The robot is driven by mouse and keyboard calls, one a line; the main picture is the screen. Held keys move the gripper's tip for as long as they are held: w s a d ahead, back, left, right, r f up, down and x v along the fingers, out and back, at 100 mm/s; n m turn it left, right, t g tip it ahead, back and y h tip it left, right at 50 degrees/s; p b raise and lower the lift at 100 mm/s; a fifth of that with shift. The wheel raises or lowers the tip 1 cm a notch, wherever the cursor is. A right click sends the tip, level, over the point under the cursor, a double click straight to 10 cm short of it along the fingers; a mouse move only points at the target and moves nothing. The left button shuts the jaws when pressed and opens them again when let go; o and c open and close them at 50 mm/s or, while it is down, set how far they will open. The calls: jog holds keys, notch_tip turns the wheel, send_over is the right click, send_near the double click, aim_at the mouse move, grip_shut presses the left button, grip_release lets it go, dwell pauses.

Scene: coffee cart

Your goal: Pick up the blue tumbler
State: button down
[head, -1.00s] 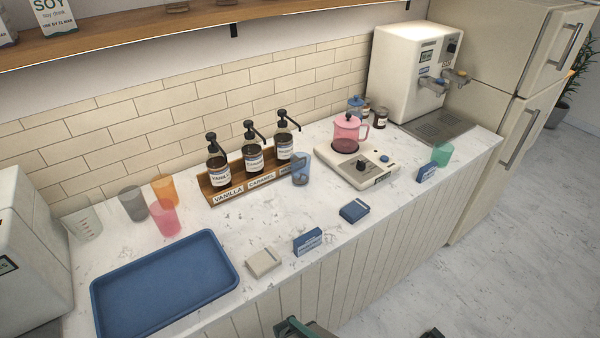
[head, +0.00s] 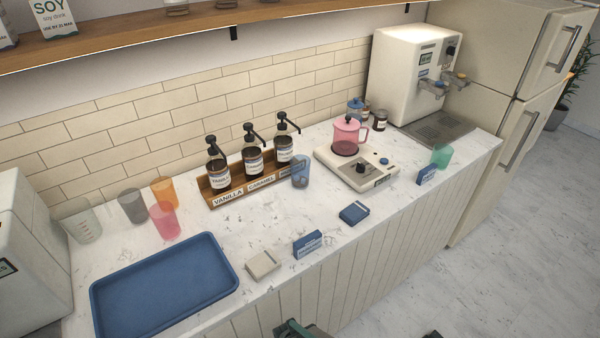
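The blue tumbler (head: 300,173) is a translucent blue cup standing upright on the counter (head: 320,215). It stands at the right end of the wooden syrup rack (head: 233,192), close in front of it, and overlaps part of its label. Nothing is holding the tumbler. My gripper is not clearly visible. Only dark and teal parts of my arm show at the bottom edge, apart from the tumbler and nearer to me.
Several syrup pump bottles (head: 252,162) stand in the rack. A burner (head: 373,170) with a pink pot (head: 346,132) stands right of the tumbler. Pink (head: 164,221), orange (head: 163,192) and grey (head: 132,206) cups and a blue tray (head: 165,285) are left.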

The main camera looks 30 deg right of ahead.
dwell(0.4)
grip_release()
dwell(0.4)
